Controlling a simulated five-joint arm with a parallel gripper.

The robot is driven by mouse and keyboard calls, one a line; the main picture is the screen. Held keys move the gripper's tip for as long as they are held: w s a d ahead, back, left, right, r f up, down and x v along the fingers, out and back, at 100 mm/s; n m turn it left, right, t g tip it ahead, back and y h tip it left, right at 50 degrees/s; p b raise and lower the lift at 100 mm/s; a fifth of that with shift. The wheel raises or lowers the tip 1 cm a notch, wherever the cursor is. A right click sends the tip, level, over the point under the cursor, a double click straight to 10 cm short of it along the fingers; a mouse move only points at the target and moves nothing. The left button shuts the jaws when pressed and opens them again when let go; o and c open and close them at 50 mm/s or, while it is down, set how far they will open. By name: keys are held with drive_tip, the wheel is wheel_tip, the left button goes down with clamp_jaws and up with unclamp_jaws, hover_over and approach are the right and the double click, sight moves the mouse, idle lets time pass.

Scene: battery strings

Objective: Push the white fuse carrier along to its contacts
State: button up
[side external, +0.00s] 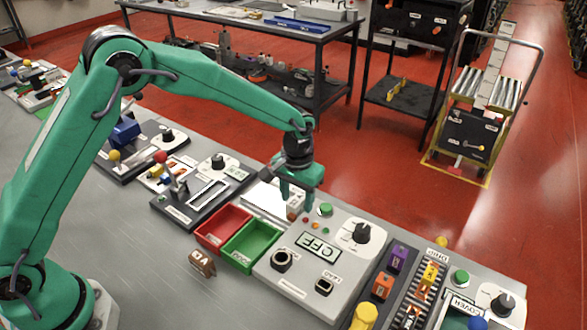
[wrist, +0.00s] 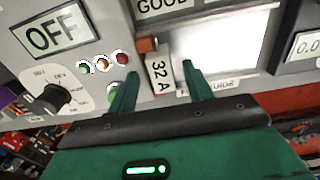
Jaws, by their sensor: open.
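The white fuse carrier (wrist: 158,76), marked 32 A, shows in the wrist view between my gripper's fingers. A copper-brown contact block (wrist: 148,44) is at its far end. My gripper (wrist: 159,70) is open, with one finger on each side of the carrier; I cannot tell whether either finger touches it. In the side external view my gripper (side external: 293,207) points down at the back left of the grey panel (side external: 283,282). There the carrier is mostly hidden by the fingers.
A display reading OFF (wrist: 54,38), small lamps and a green button lie left of the carrier in the wrist view. A bright white plate (wrist: 228,45) lies right. Red (side external: 222,226) and green (side external: 252,245) bins stand beside the panel, with a knob (side external: 362,233) at its right.

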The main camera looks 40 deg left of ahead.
sight(297, 200)
wheel_tip(297, 200, up, 7)
drive_tip(key=shift+r, duration=0.45)
idle(0.3)
drive_tip(key=shift+s+a+r, duration=0.1)
drive_tip(key=shift+a+r, duration=0.05)
drive_tip(key=shift+r, duration=0.1)
drive_tip(key=s+a+r+t, duration=0.3)
drive_tip(key=s+a+r, duration=0.75)
drive_tip(key=r, duration=0.25)
drive_tip(key=s+a+t, duration=0.1)
drive_tip(key=s+a, duration=0.2)
drive_tip(key=s, duration=0.5)
drive_tip(key=s+a+t, duration=0.1)
drive_tip(key=s+a, duration=0.2)
drive_tip(key=s, duration=0.5)
drive_tip(key=shift+s+r+t, duration=0.2)
drive_tip(key=shift+t, duration=0.1)
